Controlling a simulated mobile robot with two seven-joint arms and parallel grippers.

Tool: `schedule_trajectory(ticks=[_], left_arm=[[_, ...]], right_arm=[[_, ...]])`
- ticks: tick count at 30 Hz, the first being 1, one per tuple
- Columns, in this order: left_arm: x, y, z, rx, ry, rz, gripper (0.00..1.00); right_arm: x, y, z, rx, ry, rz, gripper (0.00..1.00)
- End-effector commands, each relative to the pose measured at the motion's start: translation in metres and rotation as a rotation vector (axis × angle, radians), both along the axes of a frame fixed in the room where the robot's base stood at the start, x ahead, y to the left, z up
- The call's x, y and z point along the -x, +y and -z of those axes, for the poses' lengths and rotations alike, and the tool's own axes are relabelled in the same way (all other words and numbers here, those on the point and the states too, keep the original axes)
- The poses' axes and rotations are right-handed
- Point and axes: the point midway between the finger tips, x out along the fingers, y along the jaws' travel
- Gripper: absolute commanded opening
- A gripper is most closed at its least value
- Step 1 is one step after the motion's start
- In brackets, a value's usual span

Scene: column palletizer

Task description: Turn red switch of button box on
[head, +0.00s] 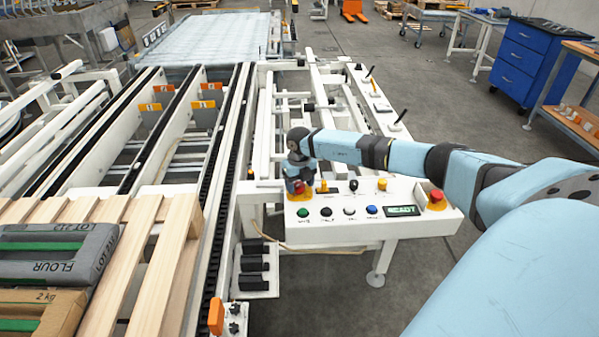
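The white button box (335,232) stands at the centre right of the head view. A red switch (299,187) on a yellow base sits at its left end. My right gripper (299,178) points down right over this switch, and its fingers partly hide it. I cannot tell whether the fingers touch or grip the switch, or which way it is turned. A red mushroom button (437,196) on a yellow base is at the box's right end. My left gripper is not in view.
The box also has green (303,212), black, white and blue buttons, a black knob (353,185) and a small lit display (401,211). Conveyor rails lie to the left, with a wooden pallet (150,275) bearing flour bags (50,250).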

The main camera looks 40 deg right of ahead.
Motion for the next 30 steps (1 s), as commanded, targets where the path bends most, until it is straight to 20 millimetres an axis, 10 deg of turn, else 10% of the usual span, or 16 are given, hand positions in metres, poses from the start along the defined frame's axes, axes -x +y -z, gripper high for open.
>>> schedule_trajectory(ticks=[8,21,30], left_arm=[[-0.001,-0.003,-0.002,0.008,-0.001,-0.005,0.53],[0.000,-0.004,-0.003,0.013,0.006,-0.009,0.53],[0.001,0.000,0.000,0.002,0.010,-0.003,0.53]], right_arm=[[-0.001,0.000,-0.014,0.000,-0.002,-0.002,0.63],[0.000,0.000,-0.107,0.000,-0.003,-0.001,0.63],[0.000,0.000,-0.137,0.000,0.000,0.000,0.63]])
